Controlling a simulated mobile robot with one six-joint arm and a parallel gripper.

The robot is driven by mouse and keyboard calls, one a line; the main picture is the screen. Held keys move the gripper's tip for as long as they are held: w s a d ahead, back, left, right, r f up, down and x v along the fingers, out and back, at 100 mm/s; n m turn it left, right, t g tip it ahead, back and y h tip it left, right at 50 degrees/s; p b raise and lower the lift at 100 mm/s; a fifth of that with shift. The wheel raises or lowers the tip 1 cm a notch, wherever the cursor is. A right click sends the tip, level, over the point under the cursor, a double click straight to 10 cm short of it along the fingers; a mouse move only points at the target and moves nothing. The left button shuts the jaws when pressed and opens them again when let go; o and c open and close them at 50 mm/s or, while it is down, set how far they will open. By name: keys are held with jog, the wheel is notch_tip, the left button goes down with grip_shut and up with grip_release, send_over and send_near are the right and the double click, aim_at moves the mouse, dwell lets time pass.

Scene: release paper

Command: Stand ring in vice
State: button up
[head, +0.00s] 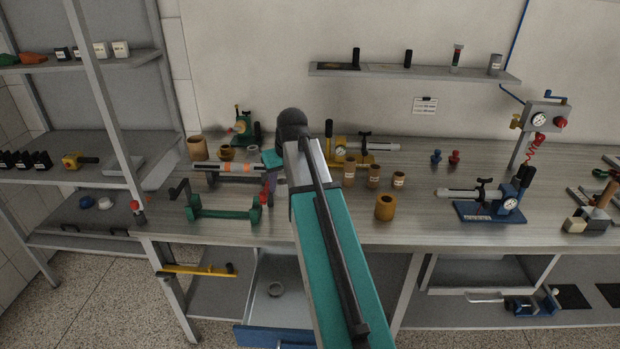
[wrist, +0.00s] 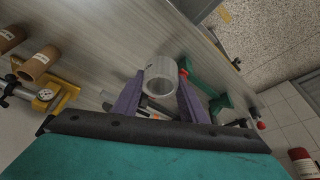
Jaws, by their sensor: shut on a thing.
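In the wrist view, my gripper (wrist: 161,92) has two purple fingers shut on a pale grey ring (wrist: 160,72), one on each side, with its open end facing the camera. The ring is held above the bench. A green vice-like fixture (wrist: 203,78) is just right of the ring there. In the head view this green fixture (head: 224,213) stands near the bench's front edge, left of my arm. A purple finger of my gripper (head: 270,182) shows beside its right end. The ring is hidden behind my arm in the head view.
A rod with orange bands (head: 228,167) lies behind the green fixture. Brown cylinders (head: 385,207) and a yellow gauge fixture (head: 345,158) stand right of my arm. A blue gauge fixture (head: 490,210) is farther right.

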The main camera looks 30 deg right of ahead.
jog(key=s+a+r, duration=0.1)
jog(key=s+a, duration=0.1)
jog(key=a, duration=0.9)
jog(key=s+a+r+n+b, duration=0.1)
jog(key=s+a, duration=0.1)
jog(key=a, duration=0.9)
jog(key=shift+a, duration=0.15)
jog(key=shift+s, duration=0.1)
